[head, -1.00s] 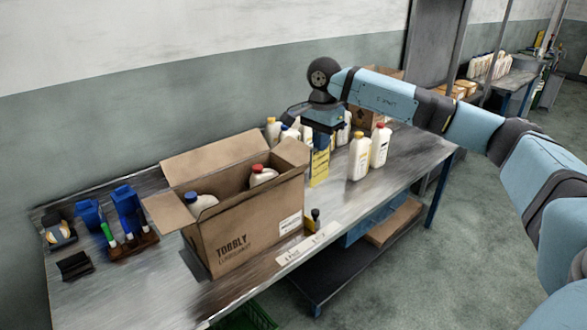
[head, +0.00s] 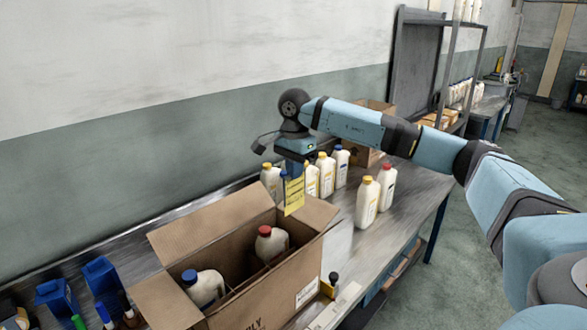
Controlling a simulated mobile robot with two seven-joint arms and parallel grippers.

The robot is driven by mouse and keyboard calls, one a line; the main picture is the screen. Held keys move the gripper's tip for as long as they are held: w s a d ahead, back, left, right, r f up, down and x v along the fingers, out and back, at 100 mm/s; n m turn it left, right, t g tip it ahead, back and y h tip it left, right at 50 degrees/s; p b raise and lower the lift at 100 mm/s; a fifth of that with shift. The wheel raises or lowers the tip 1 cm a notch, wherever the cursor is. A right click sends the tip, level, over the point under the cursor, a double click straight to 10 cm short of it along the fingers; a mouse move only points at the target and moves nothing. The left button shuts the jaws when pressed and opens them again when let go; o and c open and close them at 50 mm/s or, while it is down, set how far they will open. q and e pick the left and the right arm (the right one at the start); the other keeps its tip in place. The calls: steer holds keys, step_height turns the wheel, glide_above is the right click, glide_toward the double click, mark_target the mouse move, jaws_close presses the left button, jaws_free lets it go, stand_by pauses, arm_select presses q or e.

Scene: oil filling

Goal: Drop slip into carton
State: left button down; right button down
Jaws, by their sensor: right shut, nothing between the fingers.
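The open brown carton (head: 285,288) stands on the bench with its flaps spread. Inside it are a white bottle with a red cap (head: 271,245) and one with a blue cap (head: 205,288), with dividers between. A yellow printed slip (head: 293,197) hangs just below my right gripper (head: 287,178), beyond the carton's far right flap in this view. The right gripper points down and its jaws are shut. Whether the slip is pinched at the fingertips is too small to tell. My left gripper is out of view.
Several white bottles (head: 326,178) stand behind the slip, and two more, one yellow-capped (head: 367,202) and one red-capped (head: 387,187), stand to the right. Blue holders (head: 101,280) are at the left. A small dark-topped object (head: 333,279) is at the bench's front edge.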

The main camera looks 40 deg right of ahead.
step_height(320, 180, down, 20)
steer(key=b, duration=1.1)
steer(key=c, duration=1.3)
jaws_free()
steer(key=shift+c, duration=0.2)
